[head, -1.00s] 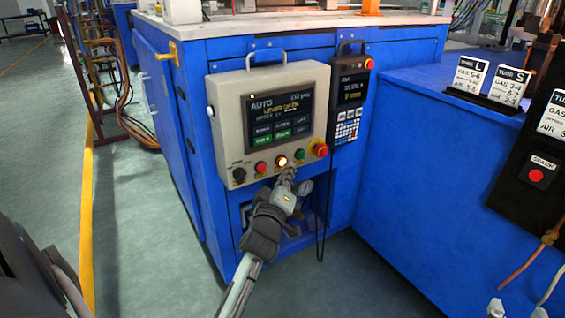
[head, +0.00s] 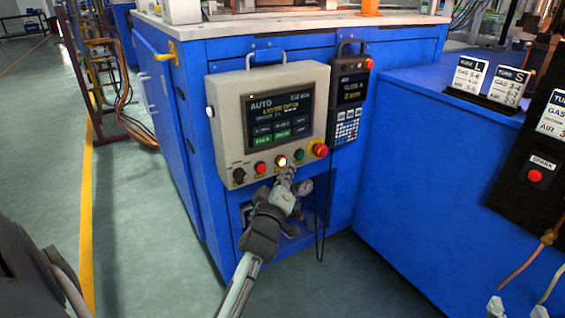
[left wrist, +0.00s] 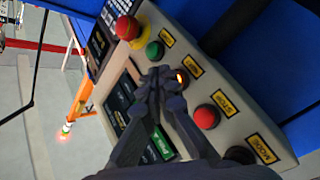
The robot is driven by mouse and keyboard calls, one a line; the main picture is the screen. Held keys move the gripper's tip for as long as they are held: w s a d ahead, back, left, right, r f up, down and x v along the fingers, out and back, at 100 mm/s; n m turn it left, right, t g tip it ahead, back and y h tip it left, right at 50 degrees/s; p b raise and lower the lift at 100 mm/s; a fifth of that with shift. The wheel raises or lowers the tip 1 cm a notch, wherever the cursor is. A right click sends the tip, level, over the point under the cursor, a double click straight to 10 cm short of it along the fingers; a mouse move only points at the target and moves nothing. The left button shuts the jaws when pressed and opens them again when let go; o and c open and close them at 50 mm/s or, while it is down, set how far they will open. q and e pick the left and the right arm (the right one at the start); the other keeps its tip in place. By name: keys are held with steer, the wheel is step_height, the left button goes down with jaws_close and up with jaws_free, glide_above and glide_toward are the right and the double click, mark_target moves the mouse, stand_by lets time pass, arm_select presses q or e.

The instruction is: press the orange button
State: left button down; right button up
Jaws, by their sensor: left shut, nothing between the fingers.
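The orange button (head: 281,161) is lit with a pale centre, in the lower row of the beige control panel (head: 222,120), between a red and a green button. My left gripper (head: 287,173) is shut and empty, its tips just below and right of the orange button in the head view. In the left wrist view the shut fingertips (left wrist: 160,82) lie close beside the orange button (left wrist: 182,78) and partly cover it. I cannot tell whether they touch it. My right gripper is not in view.
A red button (head: 260,167), a green button (head: 299,154) and a red emergency stop (head: 320,150) sit close by. A dark handheld unit (head: 348,100) hangs to the right.

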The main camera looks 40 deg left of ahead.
arm_select(q)
steer(key=shift+w+a, duration=0.15)
steer(key=shift+a, duration=0.15)
steer(key=shift+w+a, duration=0.15)
steer(key=shift+a, duration=0.25)
stand_by(0.6)
stand_by(0.4)
steer(key=shift+s+d+p, duration=0.35)
steer(key=shift+d+p, duration=0.05)
steer(key=shift+d, duration=0.4)
